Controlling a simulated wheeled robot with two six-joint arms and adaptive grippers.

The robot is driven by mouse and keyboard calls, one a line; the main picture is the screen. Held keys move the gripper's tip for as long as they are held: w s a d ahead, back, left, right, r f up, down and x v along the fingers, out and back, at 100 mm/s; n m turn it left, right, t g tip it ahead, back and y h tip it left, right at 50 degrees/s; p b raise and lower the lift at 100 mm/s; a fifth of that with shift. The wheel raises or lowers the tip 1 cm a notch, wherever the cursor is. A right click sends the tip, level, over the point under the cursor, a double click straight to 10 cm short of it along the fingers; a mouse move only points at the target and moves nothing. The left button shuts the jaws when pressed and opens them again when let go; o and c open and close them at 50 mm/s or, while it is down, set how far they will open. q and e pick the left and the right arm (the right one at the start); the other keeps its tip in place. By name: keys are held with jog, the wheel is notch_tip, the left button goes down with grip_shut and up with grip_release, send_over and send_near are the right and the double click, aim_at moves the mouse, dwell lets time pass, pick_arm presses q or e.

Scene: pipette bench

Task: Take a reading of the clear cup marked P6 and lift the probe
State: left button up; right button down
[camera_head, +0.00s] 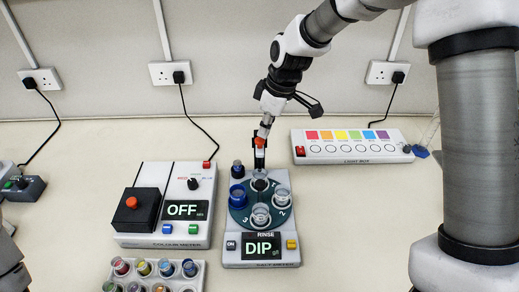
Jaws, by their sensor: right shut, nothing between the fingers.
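The salt meter (231,256) stands at centre, its screen (262,246) reading DIP. Its blue turntable (243,214) carries clear cups at the right (281,198), front (261,214) and back (260,180), and a blue cup (237,195) at the left. No P6 mark is legible. A black upright part with an orange top (260,142), which looks like the probe, stands behind the back cup; whether its tip is in the cup is unclear. My right gripper (264,131) is shut and empty, pointing down at the orange top; I cannot tell whether they touch. My left gripper is not clearly visible.
The colour meter (128,240) reading OFF is left of the salt meter. A rack of coloured cups (190,284) is in front. The light box (350,148) is at the back right. A dark blue capped vial (238,169) stands beside the turntable. Bench right of the salt meter is clear.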

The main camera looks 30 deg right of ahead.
aim_at(263, 146)
jog(key=shift+x, duration=0.75)
jog(key=shift+w+d+f+b, duration=0.1)
jog(key=shift+w+f+b, duration=0.1)
jog(key=shift+b, duration=0.1)
pick_arm(q)
jog(key=shift+w+f, duration=0.15)
jog(key=shift+f, duration=0.55)
pick_arm(e)
jog(key=shift+r, duration=0.1)
jog(key=shift+s, duration=0.15)
jog(key=shift+s+d+b+x, duration=0.15)
jog(key=shift+b+x, duration=0.25)
jog(key=shift+x, duration=0.35)
jog(key=shift+s+d+b+x, duration=0.1)
jog(key=shift+b+x, duration=0.3)
jog(key=shift+x, duration=0.4)
jog(key=shift+s+d+b+x, duration=0.15)
jog(key=shift+b+x, duration=0.25)
jog(key=shift+x, duration=0.35)
pick_arm(q)
jog(key=shift+f+p, duration=0.1)
jog(key=shift+p, duration=1.05)
pick_arm(e)
jog(key=s+d+v, duration=0.2)
jog(key=v, duration=1.1)
